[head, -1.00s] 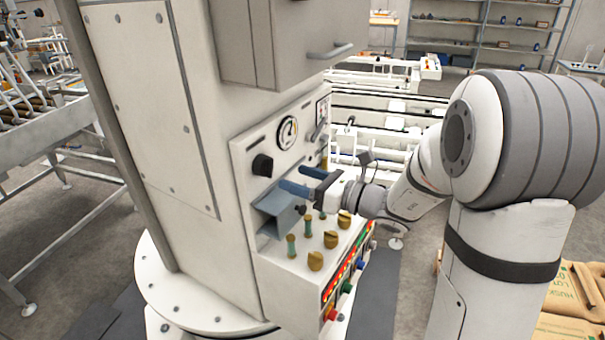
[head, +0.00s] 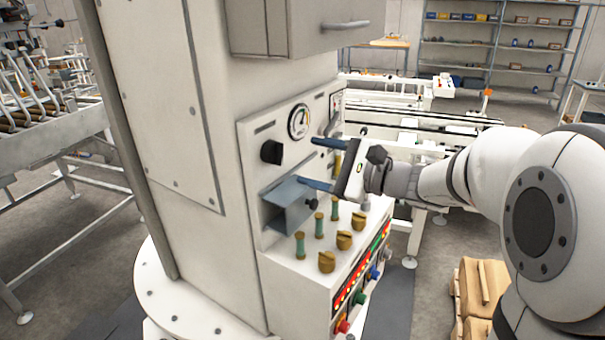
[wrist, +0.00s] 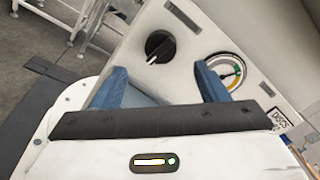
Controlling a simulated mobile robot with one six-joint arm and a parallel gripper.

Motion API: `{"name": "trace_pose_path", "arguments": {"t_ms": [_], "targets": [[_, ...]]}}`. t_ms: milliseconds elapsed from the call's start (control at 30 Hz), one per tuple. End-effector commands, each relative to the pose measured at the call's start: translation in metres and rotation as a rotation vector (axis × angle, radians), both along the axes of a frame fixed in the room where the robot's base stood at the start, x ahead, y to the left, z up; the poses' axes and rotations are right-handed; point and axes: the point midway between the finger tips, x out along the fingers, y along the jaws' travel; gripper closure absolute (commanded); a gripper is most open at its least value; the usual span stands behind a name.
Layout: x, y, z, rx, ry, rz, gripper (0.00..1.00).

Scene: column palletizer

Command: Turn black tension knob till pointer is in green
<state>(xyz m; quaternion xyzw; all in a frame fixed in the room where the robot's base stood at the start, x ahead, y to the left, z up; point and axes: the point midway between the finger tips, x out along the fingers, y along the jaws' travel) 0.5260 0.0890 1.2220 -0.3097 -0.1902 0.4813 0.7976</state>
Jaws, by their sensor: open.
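The black tension knob (head: 271,152) sits on the upright face of the white control panel, and it also shows in the wrist view (wrist: 160,47) with a white mark pointing to the lower left. The round gauge (head: 299,122) is up and right of the knob. The gauge in the wrist view (wrist: 226,72) has green and yellow-orange arcs; I cannot tell surely where its pointer stands. My gripper (head: 309,162) is open and empty, its two blue fingers one above the other, right of the knob and apart from it. In the wrist view the fingers (wrist: 160,72) lie either side of the knob's line.
A grey-blue box-shaped guard (head: 290,204) juts out below the knob, close to the lower finger. Brass knobs (head: 327,261) and green-brass posts (head: 300,245) stand on the ledge below. A grey cabinet with a handle (head: 345,25) overhangs above.

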Motion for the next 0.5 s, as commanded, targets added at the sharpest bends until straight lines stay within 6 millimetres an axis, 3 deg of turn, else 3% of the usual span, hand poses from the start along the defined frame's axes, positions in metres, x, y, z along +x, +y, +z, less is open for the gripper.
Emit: {"name": "trace_pose_path", "arguments": {"t_ms": [233, 500], "targets": [[0.004, 0.01, 0.004, -0.055, -0.092, 0.003, 0.33], [0.023, 0.05, 0.004, -0.053, -0.087, 0.005, 0.33]]}}
